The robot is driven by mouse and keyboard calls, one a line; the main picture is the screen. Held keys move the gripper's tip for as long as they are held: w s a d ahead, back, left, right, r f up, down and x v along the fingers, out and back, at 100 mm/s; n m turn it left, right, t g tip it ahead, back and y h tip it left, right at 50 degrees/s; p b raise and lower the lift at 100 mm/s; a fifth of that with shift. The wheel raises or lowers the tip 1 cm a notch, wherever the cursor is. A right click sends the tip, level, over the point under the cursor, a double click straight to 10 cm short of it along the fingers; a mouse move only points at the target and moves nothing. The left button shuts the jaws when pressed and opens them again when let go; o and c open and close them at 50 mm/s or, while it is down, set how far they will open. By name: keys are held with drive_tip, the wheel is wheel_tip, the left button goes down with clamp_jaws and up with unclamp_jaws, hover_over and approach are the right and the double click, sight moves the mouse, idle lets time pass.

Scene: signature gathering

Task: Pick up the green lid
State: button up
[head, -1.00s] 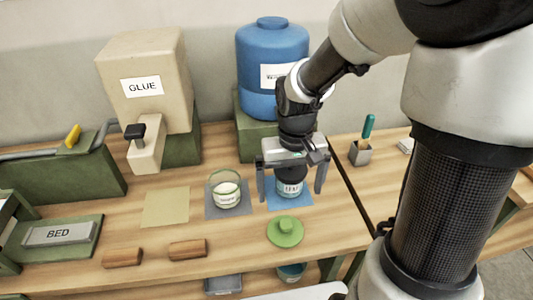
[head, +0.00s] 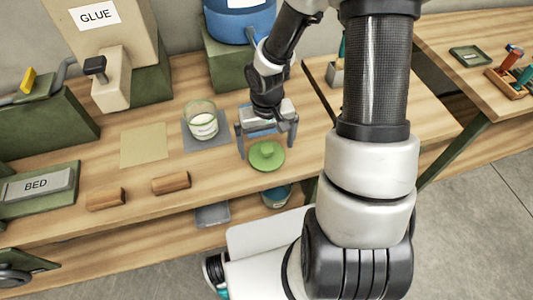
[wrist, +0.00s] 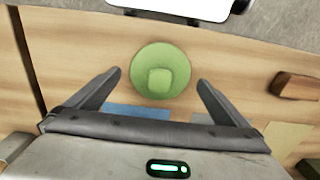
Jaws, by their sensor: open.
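The green lid (head: 267,156) lies flat on the wooden table near its front edge, its square knob facing up. It also shows in the wrist view (wrist: 160,70), just beyond and between my fingertips. My gripper (head: 266,150) is open and empty, just behind and above the lid in the head view. Its two fingers (wrist: 159,78) are spread to the left and right of the lid, apart from it in the wrist view. My gripper's body hides part of the table behind the lid.
A glass jar (head: 204,123) stands on a grey mat left of my gripper. A blue mat (wrist: 138,112) lies partly hidden beneath my gripper. Two wooden blocks (head: 171,183) (head: 105,199) lie to the left near the front edge. A blue container (head: 275,196) sits below the tabletop.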

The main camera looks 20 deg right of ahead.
wheel_tip(320, 180, down, 2)
drive_tip(key=shift+f, duration=0.1)
